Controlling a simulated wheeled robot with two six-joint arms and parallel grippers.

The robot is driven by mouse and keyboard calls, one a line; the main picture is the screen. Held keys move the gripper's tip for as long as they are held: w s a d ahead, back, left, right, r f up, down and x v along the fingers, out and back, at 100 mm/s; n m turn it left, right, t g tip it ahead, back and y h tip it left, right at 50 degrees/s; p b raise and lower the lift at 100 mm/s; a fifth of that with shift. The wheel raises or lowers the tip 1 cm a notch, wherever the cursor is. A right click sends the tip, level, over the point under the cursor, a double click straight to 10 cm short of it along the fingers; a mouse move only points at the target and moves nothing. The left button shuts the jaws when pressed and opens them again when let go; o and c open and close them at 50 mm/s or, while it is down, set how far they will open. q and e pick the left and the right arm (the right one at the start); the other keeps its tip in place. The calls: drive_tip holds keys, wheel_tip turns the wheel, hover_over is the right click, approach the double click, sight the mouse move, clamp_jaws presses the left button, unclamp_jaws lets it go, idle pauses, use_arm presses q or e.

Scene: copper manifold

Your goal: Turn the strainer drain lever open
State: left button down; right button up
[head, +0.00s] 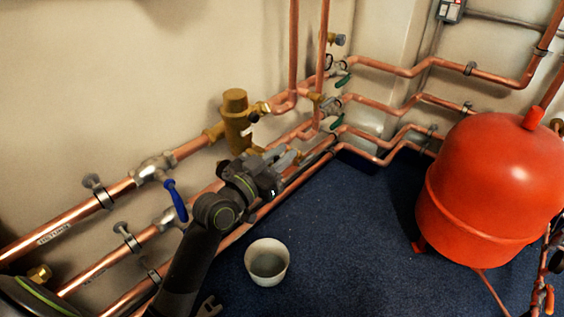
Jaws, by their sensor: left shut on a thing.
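The brass strainer (236,122) stands upright on the upper copper pipe, left of the picture's middle. My left gripper (287,159) is just below and to the right of it, close to the pipes. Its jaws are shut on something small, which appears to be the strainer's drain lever. The lever itself is hidden by the jaws and wrist, so its angle cannot be told.
A blue-handled lever (176,200) and a pale bucket (267,263) are near my left arm. Green-handled valves (337,121) are farther right. A large red tank (497,185) stands at right. The blue floor between bucket and tank is clear.

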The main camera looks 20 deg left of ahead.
sight(274, 161)
idle(0.3)
use_arm(q)
drive_tip(key=c, duration=1.3)
unclamp_jaws()
drive_tip(key=shift+s, duration=0.15)
drive_tip(key=p+v, duration=0.1)
drive_tip(key=v, duration=0.6)
drive_tip(key=shift+s+a+f, duration=0.1)
drive_tip(key=shift+s, duration=0.05)
